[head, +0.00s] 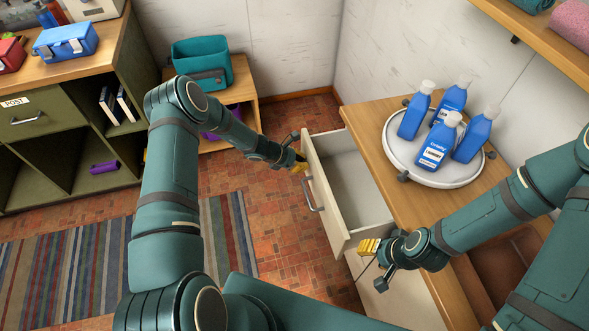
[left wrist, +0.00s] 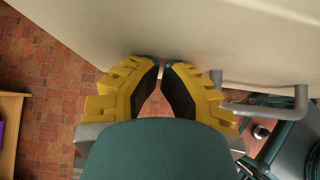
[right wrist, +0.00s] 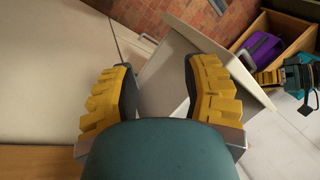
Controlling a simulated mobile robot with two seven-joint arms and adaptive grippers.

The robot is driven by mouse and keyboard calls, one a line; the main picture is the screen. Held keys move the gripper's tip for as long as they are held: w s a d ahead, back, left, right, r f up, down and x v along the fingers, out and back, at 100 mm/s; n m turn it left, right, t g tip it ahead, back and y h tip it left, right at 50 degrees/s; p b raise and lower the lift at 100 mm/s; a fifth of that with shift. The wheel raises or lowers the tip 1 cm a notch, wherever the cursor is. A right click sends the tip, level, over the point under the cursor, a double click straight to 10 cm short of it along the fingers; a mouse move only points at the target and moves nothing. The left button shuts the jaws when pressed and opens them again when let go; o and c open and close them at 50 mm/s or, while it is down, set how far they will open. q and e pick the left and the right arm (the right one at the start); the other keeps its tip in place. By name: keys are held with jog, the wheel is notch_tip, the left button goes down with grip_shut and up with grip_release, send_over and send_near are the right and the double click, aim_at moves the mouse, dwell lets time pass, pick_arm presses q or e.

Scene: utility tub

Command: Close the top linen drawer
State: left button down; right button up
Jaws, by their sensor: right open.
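The white linen drawer (head: 345,185) stands pulled out from the wooden-topped cabinet, its inside empty where visible. Its front panel (left wrist: 230,40) fills the top of the left wrist view, with the grey handle (left wrist: 265,105) to the right. My left gripper (head: 301,163) is shut and empty, its fingertips at the outer face of the drawer front near the far end; contact is not clear. My right gripper (head: 368,246) is open and empty beside the near end of the drawer. The open drawer (right wrist: 165,75) shows beyond its fingers in the right wrist view.
A round white tray (head: 400,165) with several blue bottles (head: 437,140) stands on the cabinet top (head: 375,125). A low wooden shelf (head: 240,80) with a teal bin (head: 200,58) is at the back. A green cabinet (head: 45,150) stands left. Tiled floor before the drawer is open.

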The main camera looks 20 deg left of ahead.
pick_arm(q)
jog(key=w+d+b, duration=0.1)
jog(key=w+d, duration=0.1)
jog(key=d, duration=0.2)
jog(key=w+d+b, duration=0.2)
jog(key=w+d, duration=0.1)
jog(key=d, duration=0.1)
jog(key=w+d+b, duration=0.1)
jog(key=w+d, duration=0.2)
jog(key=d, duration=0.1)
jog(key=shift+f, duration=0.1)
jog(key=shift+w+d+b, duration=0.45)
jog(key=shift+d, duration=0.15)
pick_arm(e)
jog(key=shift+f, duration=2.7)
